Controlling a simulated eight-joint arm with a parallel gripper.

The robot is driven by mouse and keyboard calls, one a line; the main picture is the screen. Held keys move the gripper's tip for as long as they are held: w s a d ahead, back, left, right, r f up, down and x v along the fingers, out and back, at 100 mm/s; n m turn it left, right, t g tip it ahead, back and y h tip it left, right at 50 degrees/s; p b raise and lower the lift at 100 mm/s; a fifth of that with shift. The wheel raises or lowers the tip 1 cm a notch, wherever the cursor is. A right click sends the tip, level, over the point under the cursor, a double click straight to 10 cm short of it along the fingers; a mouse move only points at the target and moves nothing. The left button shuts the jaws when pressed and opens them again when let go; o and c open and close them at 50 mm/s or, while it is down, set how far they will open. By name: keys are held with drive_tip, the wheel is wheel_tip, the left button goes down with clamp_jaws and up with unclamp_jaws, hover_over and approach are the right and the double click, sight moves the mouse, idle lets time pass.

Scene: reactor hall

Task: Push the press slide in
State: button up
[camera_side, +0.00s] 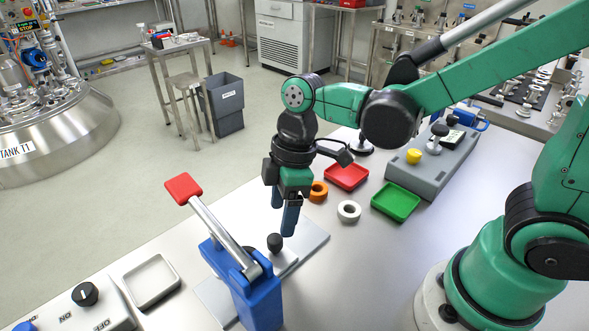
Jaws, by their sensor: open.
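The press (262,300) is a blue block with a silver lever ending in a red grip (184,188). The lever stands raised and slanted. The press slide (286,262) is a light grey block with a black knob (275,242) on top. It sits on a grey base plate (315,238) and partly shows behind the press; its far end is hidden by the press. My gripper (283,218) points down with two blue fingers apart and nothing visible between them. The fingers are just behind the black knob, and I cannot tell whether they touch it.
An orange ring (318,192), a white ring (349,211), a red tray (346,176) and a green tray (396,202) lie right of my gripper. A grey box with a yellow button (413,156) stands beyond. A white tray (151,281) and a switch panel (85,294) are at the front left.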

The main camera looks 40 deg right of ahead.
sight(277, 237)
drive_tip(key=d+n+t+y, duration=0.1)
drive_tip(key=n, duration=0.1)
drive_tip(key=shift+s+d+n+y, duration=0.1)
drive_tip(key=shift+n+y, duration=0.2)
drive_tip(key=shift+y, duration=0.1)
drive_tip(key=shift+x, duration=2.75)
clamp_jaws()
